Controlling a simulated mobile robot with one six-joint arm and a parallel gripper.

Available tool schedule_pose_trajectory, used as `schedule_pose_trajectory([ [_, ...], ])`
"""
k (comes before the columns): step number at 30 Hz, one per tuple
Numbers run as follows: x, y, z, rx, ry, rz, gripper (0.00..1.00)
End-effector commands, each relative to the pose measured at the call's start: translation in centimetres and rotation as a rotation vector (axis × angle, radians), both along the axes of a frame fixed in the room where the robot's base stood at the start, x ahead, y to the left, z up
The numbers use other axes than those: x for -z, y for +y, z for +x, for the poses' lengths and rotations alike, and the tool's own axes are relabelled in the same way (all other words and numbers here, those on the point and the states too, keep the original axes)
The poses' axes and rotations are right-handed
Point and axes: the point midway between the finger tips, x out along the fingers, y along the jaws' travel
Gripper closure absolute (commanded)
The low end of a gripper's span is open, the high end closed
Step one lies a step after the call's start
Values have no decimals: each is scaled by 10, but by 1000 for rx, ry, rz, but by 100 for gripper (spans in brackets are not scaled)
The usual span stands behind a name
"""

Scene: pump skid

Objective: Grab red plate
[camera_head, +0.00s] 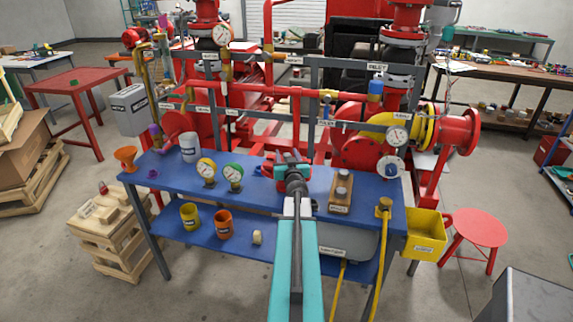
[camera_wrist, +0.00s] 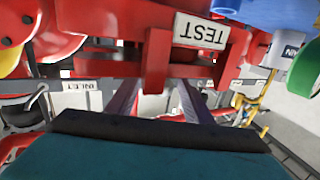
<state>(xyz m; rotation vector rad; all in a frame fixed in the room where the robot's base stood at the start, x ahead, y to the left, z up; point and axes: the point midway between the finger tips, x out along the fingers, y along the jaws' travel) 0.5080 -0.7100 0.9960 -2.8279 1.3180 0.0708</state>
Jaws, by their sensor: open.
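In the wrist view, my gripper (camera_wrist: 155,100) is open, with its two dark fingers apart. A red plate-like piece (camera_wrist: 156,60) stands just beyond the fingers, and its narrow lower end lies between them in the picture. I cannot tell whether the fingers touch it. It adjoins a red body with a white TEST label (camera_wrist: 201,31), which appears upside down. In the head view, a red object (camera_head: 289,158) is at the end of my arm, over the back of the blue table. My wrist hides part of it and the fingertips.
Red pump piping (camera_head: 270,90) stands close behind. A yellow bin (camera_head: 424,240) hangs at the right.

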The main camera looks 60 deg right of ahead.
Motion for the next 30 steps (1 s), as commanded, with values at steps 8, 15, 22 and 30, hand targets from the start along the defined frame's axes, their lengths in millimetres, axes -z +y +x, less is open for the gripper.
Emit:
schedule_pose_trajectory([
  [8,2,-19,15,0,-1,1,53],
  [15,2,-24,20,1,0,0,53],
  [22,2,-24,19,0,0,0,53],
  [30,2,-24,19,0,0,0,53],
])
